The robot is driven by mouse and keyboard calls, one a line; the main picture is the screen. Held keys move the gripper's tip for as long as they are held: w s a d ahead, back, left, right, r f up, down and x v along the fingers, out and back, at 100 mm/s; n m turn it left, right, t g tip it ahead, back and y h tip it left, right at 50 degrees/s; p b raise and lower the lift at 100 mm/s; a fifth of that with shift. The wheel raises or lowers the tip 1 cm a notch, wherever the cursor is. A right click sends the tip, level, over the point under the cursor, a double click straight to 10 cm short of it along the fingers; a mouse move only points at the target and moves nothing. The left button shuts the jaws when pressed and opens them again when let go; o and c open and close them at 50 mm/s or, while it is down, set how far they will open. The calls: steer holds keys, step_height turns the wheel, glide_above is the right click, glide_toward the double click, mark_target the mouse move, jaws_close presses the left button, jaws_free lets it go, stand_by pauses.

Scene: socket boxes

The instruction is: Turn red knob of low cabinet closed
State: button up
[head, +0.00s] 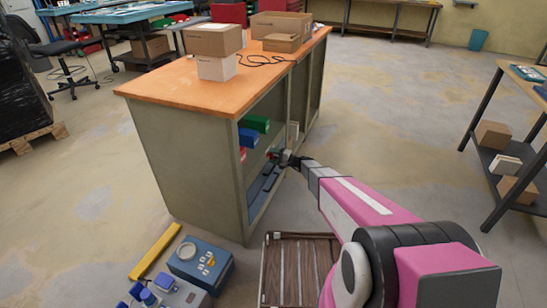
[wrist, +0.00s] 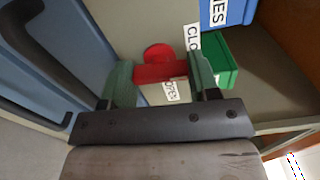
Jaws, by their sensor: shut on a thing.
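The red knob (wrist: 160,65) shows in the wrist view, with a round hub and a bar across it. My gripper (wrist: 161,74) is shut on the bar, with one greenish finger at each end. White labels sit beside the knob: one reads "CLO..." (wrist: 192,40), cut off by a finger, and another seems to read "OPEN" (wrist: 171,90). In the head view, my gripper (head: 284,158) reaches into the open side of a low grey-green cabinet (head: 190,150) with an orange wooden top. The knob is not clear there.
A green bin (wrist: 220,62) and a labelled blue bin (wrist: 228,12) are close to the right finger. A blue panel (wrist: 75,55) with a dark handle is at left. Boxes (head: 213,40) stand on the cabinet top. A slatted wooden piece (head: 297,270) and a blue machine (head: 200,263) are in front.

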steer(key=shift+n, duration=0.5)
steer(key=o, duration=0.9)
steer(key=shift+d, duration=0.15)
steer(key=v, duration=1)
steer(key=shift+s+d, duration=0.1)
steer(key=shift+d, duration=0.2)
